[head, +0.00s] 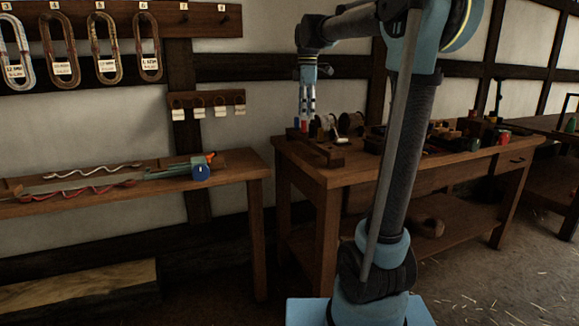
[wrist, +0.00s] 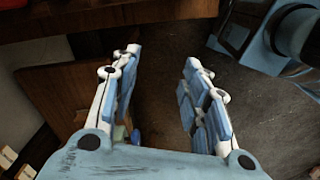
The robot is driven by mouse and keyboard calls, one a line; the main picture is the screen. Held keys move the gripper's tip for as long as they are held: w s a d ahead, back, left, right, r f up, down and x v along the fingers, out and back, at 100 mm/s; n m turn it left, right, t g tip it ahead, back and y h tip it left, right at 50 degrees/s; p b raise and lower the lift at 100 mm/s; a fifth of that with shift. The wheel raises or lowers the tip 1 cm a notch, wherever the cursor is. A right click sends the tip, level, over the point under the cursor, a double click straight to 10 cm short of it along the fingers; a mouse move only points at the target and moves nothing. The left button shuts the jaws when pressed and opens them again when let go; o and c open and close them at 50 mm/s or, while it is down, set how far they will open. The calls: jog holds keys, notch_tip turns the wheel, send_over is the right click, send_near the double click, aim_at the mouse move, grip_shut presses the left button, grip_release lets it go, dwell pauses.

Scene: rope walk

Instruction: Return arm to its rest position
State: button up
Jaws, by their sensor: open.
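My gripper (head: 308,112) hangs pointing down from my raised arm, near the left end of the workbench (head: 330,175). In the wrist view my gripper (wrist: 160,62) has its two blue and white fingers spread wide, with nothing between them. Dark floor and a brown wooden surface lie beyond the fingers. In the head view the fingertips overlap small coloured items at the bench's left end, and I cannot tell whether they touch.
A wooden rack (head: 318,148) with small coloured items stands on the bench's left end. Rope coils (head: 106,48) hang on the wall. Floor at right is mostly clear.

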jog(key=s+d+f+m+t, duration=0.1)
jog(key=s+d+f+m, duration=0.4)
jog(key=s, duration=0.3)
jog(key=s+d+f+m, duration=0.4)
jog(key=s+f, duration=0.4)
jog(key=s, duration=0.1)
jog(key=s+d+f+m, duration=0.2)
jog(key=s+f+m, duration=0.2)
jog(key=s+f, duration=0.3)
jog(key=s+d+f+m+t, duration=0.1)
jog(key=s+f+m, duration=0.4)
jog(key=f, duration=0.6)
jog(key=shift+s+d+f+m, duration=0.35)
jog(key=shift+s+d, duration=0.1)
jog(key=shift+s, duration=0.65)
jog(key=shift+w+f, duration=0.2)
jog(key=shift+w, duration=0.25)
